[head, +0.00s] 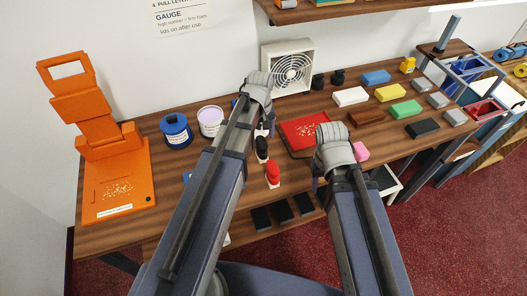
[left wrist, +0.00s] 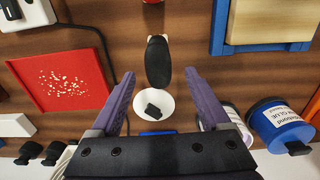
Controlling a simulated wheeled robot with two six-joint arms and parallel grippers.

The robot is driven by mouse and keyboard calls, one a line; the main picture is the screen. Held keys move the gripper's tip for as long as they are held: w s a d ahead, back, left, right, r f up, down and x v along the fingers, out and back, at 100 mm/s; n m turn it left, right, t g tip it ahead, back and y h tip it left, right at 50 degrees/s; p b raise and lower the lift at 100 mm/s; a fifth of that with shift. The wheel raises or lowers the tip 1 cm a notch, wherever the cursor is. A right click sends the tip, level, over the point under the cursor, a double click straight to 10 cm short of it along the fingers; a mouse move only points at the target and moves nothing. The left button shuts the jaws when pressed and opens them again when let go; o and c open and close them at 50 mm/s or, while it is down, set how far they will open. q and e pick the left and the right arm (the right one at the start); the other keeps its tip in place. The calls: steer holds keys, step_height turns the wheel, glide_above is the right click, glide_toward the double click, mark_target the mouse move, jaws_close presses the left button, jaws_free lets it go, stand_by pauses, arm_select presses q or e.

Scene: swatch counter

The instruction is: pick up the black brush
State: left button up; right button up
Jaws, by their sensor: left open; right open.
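The black brush (head: 261,148) lies on the wooden counter, between my left arm and the red tray. In the left wrist view the black brush (left wrist: 158,64) has a dark oval handle with a pale tip pointing to the top of the picture. My left gripper (left wrist: 159,75) is open, its purple fingers spread on either side of the brush's near end; nothing is held. In the head view my left gripper is mostly hidden behind its own wrist. My right gripper (head: 334,182) is open over the counter's front, partly hidden by its arm.
A red brush (head: 272,173) lies just in front of the black one. A white dish (left wrist: 166,113) with a small black piece is beyond it. A red tray (left wrist: 45,88) with pale specks stands to one side; a blue jar (left wrist: 285,128) stands on the other. Coloured blocks lie farther right.

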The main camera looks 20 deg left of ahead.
arm_select(q)
steer(key=shift+f+b, duration=0.7)
steer(key=shift+f, duration=0.3)
steer(key=shift+f, duration=0.1)
steer(key=f+b, duration=0.5)
steer(key=shift+s+d, duration=0.1)
steer(key=shift+d, duration=0.1)
jaws_close()
